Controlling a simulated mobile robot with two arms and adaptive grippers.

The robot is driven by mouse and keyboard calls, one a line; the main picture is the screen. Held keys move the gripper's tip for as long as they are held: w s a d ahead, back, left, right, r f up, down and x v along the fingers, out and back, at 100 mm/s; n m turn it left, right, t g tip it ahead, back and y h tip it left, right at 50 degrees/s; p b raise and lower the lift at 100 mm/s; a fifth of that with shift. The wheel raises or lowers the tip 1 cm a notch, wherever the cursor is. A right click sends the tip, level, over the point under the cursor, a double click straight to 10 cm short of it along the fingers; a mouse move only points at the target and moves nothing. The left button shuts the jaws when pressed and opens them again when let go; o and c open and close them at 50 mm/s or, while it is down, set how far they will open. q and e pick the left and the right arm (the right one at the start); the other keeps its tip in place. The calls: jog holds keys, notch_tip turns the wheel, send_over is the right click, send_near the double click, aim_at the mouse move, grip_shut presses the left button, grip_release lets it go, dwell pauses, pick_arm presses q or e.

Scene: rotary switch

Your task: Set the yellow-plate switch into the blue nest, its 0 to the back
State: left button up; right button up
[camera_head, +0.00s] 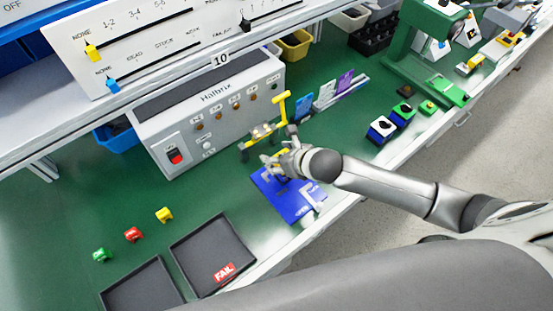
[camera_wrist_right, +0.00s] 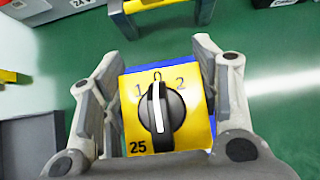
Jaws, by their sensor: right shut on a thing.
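The yellow-plate switch (camera_wrist_right: 135,82) sits between the fingers of my right gripper (camera_wrist_right: 158,105) in the right wrist view. Its black knob (camera_wrist_right: 160,112) has a white line pointing to the 0. The 0 is at the plate's top edge in that view, between 1 and 2, and 25 is at the lower left. In the head view my right gripper (camera_head: 279,163) is over the back part of the blue nest (camera_head: 291,204), which has light grey corner pieces. The gripper hides most of the switch there. I cannot tell whether the switch touches the nest. My left gripper is not in view.
A yellow stand (camera_head: 283,108) is just behind the gripper. The grey Halbrix box (camera_head: 215,115) stands at the back. Blue (camera_head: 381,129) and green (camera_head: 403,114) switches are to the right. Dark trays (camera_head: 212,250) lie front left.

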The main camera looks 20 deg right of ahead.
jog(key=shift+x, duration=1.05)
notch_tip(320, 180, down, 3)
jog(key=shift+r+p, duration=0.1)
jog(key=shift+p, duration=0.5)
jog(key=shift+f, duration=0.25)
jog(key=o, duration=1.1)
jog(key=shift+w, duration=0.1)
jog(key=shift+o, duration=0.2)
jog(key=shift+d, duration=0.1)
jog(key=b+v, duration=0.1)
jog(key=v, duration=1.1)
jog(key=shift+f, duration=0.1)
